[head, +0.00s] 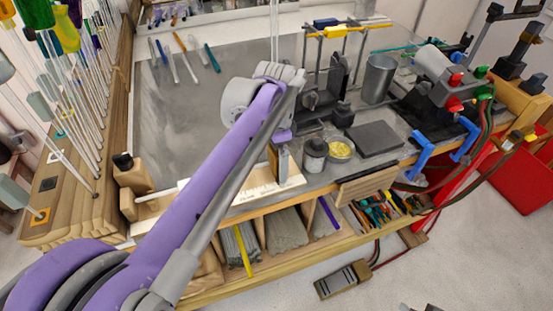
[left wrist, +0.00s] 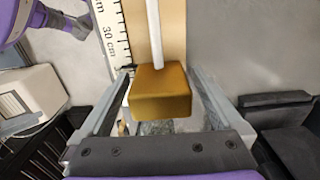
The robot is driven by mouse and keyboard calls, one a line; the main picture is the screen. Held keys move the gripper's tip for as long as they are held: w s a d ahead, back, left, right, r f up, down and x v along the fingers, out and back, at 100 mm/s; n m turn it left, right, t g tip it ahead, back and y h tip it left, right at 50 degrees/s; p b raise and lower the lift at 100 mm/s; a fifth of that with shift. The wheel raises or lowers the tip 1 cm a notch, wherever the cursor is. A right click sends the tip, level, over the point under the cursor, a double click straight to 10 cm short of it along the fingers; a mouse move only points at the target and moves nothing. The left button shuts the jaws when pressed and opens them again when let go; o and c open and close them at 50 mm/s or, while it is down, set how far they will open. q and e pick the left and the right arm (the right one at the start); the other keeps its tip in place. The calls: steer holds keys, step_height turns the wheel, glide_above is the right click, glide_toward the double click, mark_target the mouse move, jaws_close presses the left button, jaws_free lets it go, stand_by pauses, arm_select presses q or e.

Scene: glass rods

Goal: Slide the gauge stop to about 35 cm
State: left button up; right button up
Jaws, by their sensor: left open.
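The gauge stop (left wrist: 160,92), an orange-brown block, is in the left wrist view at the end of a white rod (left wrist: 154,30). My left gripper (left wrist: 160,78) is open, with one finger on each side of the block; I cannot tell whether either touches it. The ruler scale (left wrist: 112,35) beside the rod shows a 30 cm mark farther up the picture than the block. In the head view my left gripper (head: 283,150) points down at the right part of the pale gauge scale (head: 235,192). My arm hides part of the gauge there, and the stop is not clear. My right gripper is not in view.
A dark jar (head: 314,155), a yellow-filled dish (head: 340,150) and a dark flat block (head: 374,138) stand right of the gripper. Glass rods stand in a rack at the left. The grey bench top (head: 180,110) behind the arm is largely clear.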

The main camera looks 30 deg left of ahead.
arm_select(q)
jaws_close()
stand_by(0.5)
steer(key=shift+w, duration=0.1)
